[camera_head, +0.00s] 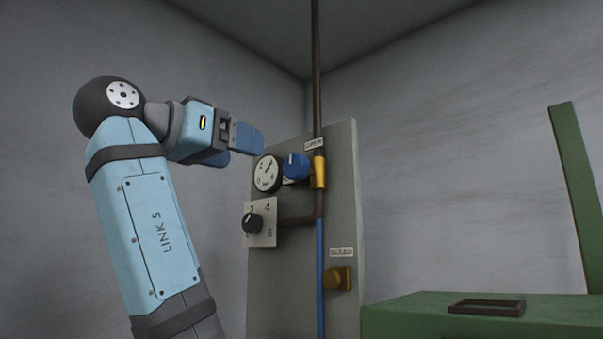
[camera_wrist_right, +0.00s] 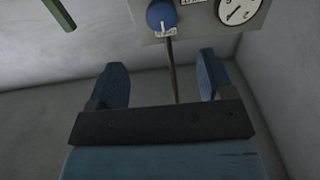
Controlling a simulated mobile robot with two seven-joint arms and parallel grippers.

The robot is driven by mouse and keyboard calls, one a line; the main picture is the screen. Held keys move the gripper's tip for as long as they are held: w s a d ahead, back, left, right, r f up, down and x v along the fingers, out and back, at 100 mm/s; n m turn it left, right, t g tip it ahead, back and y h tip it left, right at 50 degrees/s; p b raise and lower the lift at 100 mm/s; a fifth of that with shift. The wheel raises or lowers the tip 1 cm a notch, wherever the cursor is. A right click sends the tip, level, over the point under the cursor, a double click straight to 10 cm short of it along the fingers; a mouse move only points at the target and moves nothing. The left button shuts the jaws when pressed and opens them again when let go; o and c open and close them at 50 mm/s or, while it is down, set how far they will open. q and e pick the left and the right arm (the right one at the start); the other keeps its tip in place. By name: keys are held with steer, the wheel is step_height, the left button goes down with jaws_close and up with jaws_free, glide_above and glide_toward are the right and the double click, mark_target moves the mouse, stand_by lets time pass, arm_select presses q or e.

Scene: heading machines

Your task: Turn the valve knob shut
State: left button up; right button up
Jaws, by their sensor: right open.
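The blue valve knob (camera_head: 295,166) sits on the upper part of the grey panel, on a brass valve body (camera_head: 319,172) in the vertical pipe. A white line marks the knob's face. In the right wrist view the knob (camera_wrist_right: 161,15) is at the top, beyond the fingertips. My right gripper (camera_head: 240,148) is open and empty, to the left of the knob and apart from it. In the right wrist view its two blue fingers (camera_wrist_right: 164,80) stand wide apart with nothing between them. My left gripper is not in view.
A round pressure gauge (camera_head: 267,173) sits just left of the knob. Below are a black selector dial (camera_head: 253,221) on a numbered plate and a brass fitting (camera_head: 338,279). The grey panel (camera_head: 343,205) carries them. A green machine (camera_head: 430,316) stands at the lower right.

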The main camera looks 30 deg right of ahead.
mark_target(291, 166)
steer(key=p+x, duration=0.4)
steer(key=x, duration=0.8)
steer(key=shift+w+d, duration=0.4)
steer(key=shift+d, duration=0.35)
steer(key=shift+a, duration=0.1)
steer(key=c, duration=0.7)
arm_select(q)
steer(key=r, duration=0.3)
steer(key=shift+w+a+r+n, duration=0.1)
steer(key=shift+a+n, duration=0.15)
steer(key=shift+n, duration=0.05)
arm_select(e)
steer(key=shift+c, duration=1)
